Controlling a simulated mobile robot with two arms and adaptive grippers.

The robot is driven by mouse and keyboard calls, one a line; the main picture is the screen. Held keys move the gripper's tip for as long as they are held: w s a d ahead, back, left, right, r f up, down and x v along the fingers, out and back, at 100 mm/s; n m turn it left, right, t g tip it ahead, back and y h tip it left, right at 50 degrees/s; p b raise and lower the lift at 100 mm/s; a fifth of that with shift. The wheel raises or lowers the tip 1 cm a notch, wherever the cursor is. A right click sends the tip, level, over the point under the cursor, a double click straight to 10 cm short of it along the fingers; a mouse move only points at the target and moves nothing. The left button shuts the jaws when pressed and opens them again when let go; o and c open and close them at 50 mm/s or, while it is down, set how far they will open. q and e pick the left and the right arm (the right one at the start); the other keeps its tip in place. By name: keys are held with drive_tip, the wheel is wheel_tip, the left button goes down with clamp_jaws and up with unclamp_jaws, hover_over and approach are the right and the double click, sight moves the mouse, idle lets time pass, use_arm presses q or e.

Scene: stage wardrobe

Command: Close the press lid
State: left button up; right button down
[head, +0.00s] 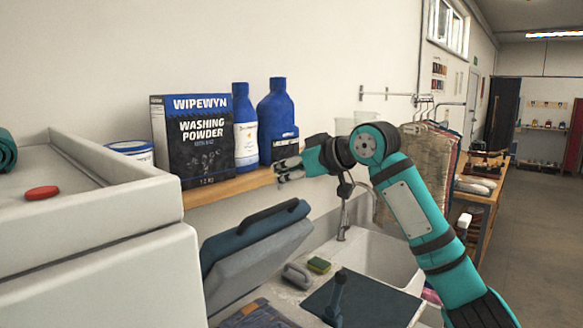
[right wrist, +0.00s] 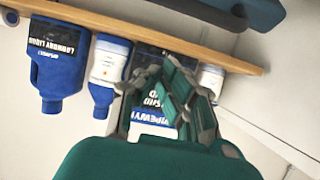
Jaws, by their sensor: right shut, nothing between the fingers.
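The press lid (head: 250,258) is a grey-blue padded slab with a dark handle (head: 268,218) along its top edge. It stands raised and tilted, below the shelf in the head view. My right gripper (head: 282,170) is shut and empty. It is in front of the shelf's right end, above and apart from the lid's handle. In the right wrist view the shut fingers (right wrist: 178,98) show against the shelf goods, and a dark blue part, apparently of the lid, shows at the top edge. My left gripper is not in view.
A wooden shelf (head: 228,187) holds a washing powder box (head: 192,140) and blue bottles (head: 276,118) close to my right gripper. A white cabinet (head: 100,215) stands left. A sink (head: 375,255) with a sponge (head: 319,265) and a dark board (head: 375,302) lie right of the lid.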

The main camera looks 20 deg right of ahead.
drive_tip(key=w+f+p, duration=0.1)
drive_tip(key=w+a+f+p, duration=0.1)
drive_tip(key=f, duration=0.1)
drive_tip(key=w+a+f+p, duration=0.1)
drive_tip(key=p, duration=0.1)
drive_tip(key=shift+w+a+f, duration=0.15)
drive_tip(key=shift+w, duration=0.05)
drive_tip(key=shift+s+d+f+p, duration=0.3)
drive_tip(key=shift+s+d+f, duration=0.15)
drive_tip(key=shift+s, duration=0.1)
drive_tip(key=shift+w+a+f, duration=0.1)
drive_tip(key=shift+a, duration=0.05)
drive_tip(key=shift+a, duration=0.1)
